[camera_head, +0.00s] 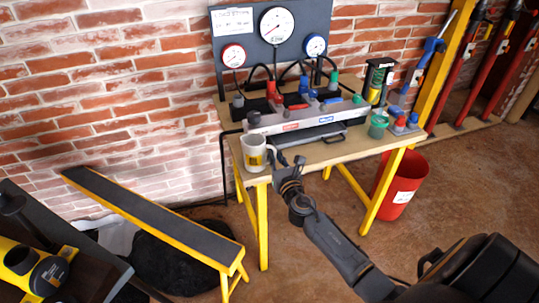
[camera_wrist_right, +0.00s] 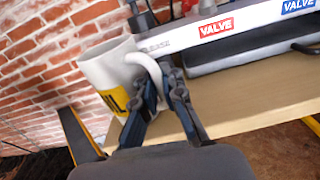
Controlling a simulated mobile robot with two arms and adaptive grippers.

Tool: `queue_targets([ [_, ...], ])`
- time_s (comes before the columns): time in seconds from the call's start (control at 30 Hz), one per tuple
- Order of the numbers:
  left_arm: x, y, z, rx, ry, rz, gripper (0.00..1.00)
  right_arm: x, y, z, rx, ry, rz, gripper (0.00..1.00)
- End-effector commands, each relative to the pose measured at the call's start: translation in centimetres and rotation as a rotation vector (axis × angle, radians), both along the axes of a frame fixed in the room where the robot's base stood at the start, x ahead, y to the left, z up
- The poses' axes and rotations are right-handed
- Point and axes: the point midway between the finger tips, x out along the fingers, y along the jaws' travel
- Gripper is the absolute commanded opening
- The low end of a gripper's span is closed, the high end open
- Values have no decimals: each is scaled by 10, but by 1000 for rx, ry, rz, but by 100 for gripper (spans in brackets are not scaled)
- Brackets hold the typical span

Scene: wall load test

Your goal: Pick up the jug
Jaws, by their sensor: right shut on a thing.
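The jug (camera_head: 254,152) is a white mug-shaped vessel with a yellow label. It is at the left front corner of the wooden table (camera_head: 345,149) in the head view. In the right wrist view the jug (camera_wrist_right: 108,68) is at the left, with its handle toward me. My right gripper (camera_head: 288,163) reaches in from the lower right. In the wrist view its fingers (camera_wrist_right: 160,88) are shut on the jug's handle. I cannot tell whether the jug's base touches the tabletop. My left gripper does not show.
A grey valve unit (camera_head: 305,119) stands on the table just right of the jug. A green cup (camera_head: 378,126) and a dark can (camera_head: 378,79) are farther right. A gauge board (camera_head: 257,52) rises behind. A red bucket (camera_head: 399,186) and a low bench (camera_head: 150,214) flank the table.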

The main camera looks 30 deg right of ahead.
Motion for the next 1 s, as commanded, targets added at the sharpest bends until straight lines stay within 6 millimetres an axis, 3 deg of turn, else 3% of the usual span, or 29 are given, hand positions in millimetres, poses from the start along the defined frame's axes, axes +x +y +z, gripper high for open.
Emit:
queue_targets([
  [0.47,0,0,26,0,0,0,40,0,0,37,-3,-2,1,0],
  [1.0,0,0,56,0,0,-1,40,-44,24,93,-1,-2,2,0],
])
